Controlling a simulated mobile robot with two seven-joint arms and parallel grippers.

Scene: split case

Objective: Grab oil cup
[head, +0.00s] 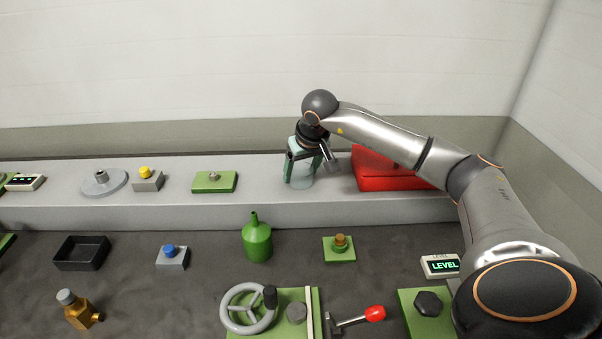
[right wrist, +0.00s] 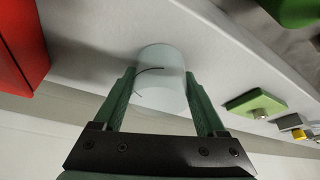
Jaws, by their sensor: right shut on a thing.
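The oil cup is a clear, pale blue-green cylinder (head: 301,175) on the raised grey shelf in the head view, left of the red box. It also shows in the right wrist view (right wrist: 163,72) between the two green fingers. My right gripper (head: 302,168) comes down on it from above and is shut on it, one finger on each side. The right wrist view shows the gripper (right wrist: 163,100) with its fingers against the cup's sides. I cannot tell whether the cup's base touches the shelf. My left gripper is not in view.
A red box (head: 385,172) stands close right of the cup. A green plate with a knob (head: 214,182), a yellow button (head: 146,178) and a round grey base (head: 103,184) are left on the shelf. A green oil can (head: 256,240) and a handwheel (head: 247,309) are on the lower bench.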

